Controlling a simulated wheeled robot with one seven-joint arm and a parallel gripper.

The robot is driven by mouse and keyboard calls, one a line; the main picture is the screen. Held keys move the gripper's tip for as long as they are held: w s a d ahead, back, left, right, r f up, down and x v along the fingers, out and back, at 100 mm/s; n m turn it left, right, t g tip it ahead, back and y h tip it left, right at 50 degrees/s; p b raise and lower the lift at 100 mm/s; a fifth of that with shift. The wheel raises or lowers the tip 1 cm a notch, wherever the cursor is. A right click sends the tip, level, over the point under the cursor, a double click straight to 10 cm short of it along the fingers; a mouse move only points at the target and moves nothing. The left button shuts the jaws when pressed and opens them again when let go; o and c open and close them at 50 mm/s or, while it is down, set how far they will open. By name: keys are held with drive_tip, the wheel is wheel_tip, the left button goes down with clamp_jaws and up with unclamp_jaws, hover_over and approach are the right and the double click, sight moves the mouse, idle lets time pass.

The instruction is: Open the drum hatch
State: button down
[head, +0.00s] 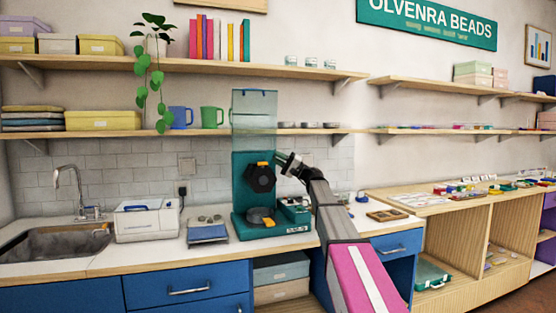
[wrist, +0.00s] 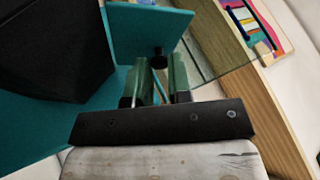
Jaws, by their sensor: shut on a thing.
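The teal machine (head: 240,190) stands on the counter with a dark, many-sided drum (head: 260,179) on its front. The drum also fills the upper left of the wrist view (wrist: 55,45). An orange piece (head: 263,164) shows at the drum's top; I cannot tell the hatch apart clearly. My gripper (head: 286,163) is just right of the drum's upper edge. In the wrist view its fingers (wrist: 160,82) are close together around a thin part, with a black knob (wrist: 157,59) beyond them. The held part is mostly hidden. A teal panel (wrist: 145,30) lies behind the knob.
A clear guard (head: 254,112) stands raised above the drum, and glass shows close to my right in the wrist view (wrist: 225,55). A scale (head: 208,234) and a white box (head: 147,220) stand left on the counter. A shelf (head: 200,133) runs behind.

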drive_tip(key=c, duration=1.1)
unclamp_jaws()
drive_tip(key=shift+o, duration=0.2)
drive_tip(key=v, duration=1)
drive_tip(key=shift+d+f, duration=0.25)
drive_tip(key=shift+d, duration=0.1)
drive_tip(key=shift+s, duration=0.1)
